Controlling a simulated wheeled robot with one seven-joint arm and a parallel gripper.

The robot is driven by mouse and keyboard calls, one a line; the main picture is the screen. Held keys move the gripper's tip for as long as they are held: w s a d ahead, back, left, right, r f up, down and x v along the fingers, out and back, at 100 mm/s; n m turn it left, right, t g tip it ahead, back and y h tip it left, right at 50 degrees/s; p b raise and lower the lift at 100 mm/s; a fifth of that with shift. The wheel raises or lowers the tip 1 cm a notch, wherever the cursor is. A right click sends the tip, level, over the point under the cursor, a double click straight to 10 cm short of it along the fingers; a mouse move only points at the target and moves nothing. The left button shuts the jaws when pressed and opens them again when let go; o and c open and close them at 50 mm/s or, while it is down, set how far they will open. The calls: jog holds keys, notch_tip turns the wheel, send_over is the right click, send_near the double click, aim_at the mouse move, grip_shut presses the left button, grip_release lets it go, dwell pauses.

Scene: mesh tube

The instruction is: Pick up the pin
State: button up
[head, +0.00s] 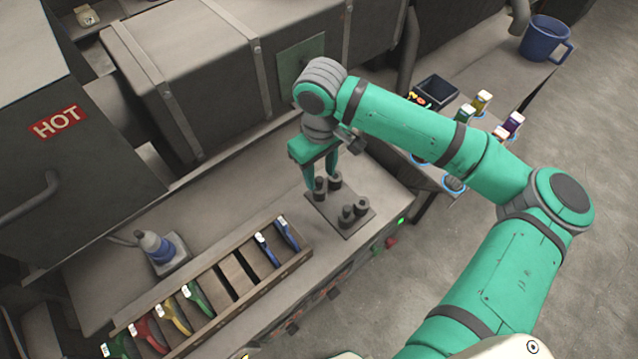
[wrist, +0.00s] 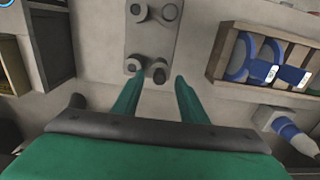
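Several short dark grey pins stand upright on a grey metal plate (head: 341,222) on the bench; the plate also shows in the wrist view (wrist: 152,40). Which one the task means is not marked. My gripper (head: 319,184) points down over the plate's back-left end, and its green fingers are apart. In the wrist view, my gripper (wrist: 158,77) has the near pin (wrist: 159,72) between or just beyond its fingertips. Whether they touch it I cannot tell. Another pin (wrist: 133,66) is close by the left finger. Two more pins (head: 347,213) stand at the front end.
A wooden rack (head: 228,272) with coloured-handled tools lies left of the plate. A dark box (head: 436,92), small coloured containers and a blue mug (head: 545,40) are at the right.

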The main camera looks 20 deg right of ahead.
aim_at(319, 179)
jog(key=shift+w+f, duration=0.15)
jog(key=shift+f, duration=0.8)
jog(key=shift+w+f, duration=0.1)
jog(key=shift+f, duration=0.85)
jog(key=shift+w+a, duration=0.1)
jog(key=c, duration=0.7)
jog(key=shift+a, duration=0.15)
grip_shut()
